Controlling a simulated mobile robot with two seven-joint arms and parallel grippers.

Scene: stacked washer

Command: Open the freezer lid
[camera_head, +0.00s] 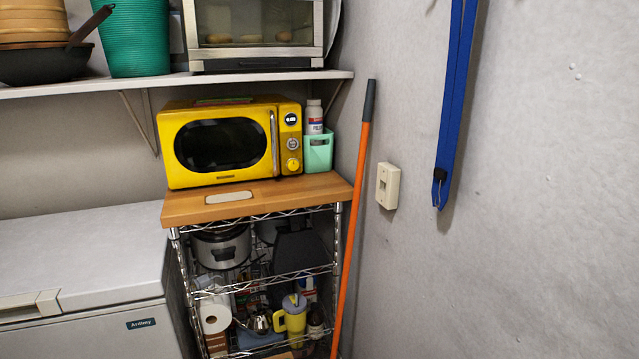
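The white chest freezer (75,255) stands at the lower left, and its left part runs out of the picture. Its lid is shut, lying flat on the body. A pale handle or latch (47,302) sits at the lid's front edge. A small dark label (141,323) is on the front below the lid. Neither of my grippers is in view.
A wire rack with a wooden top (270,194) stands right beside the freezer, holding a yellow microwave (220,147). An orange pole (354,210) leans on the right wall. A white shelf (150,82) hangs above the freezer with a wok (45,66) and a green basket (133,40).

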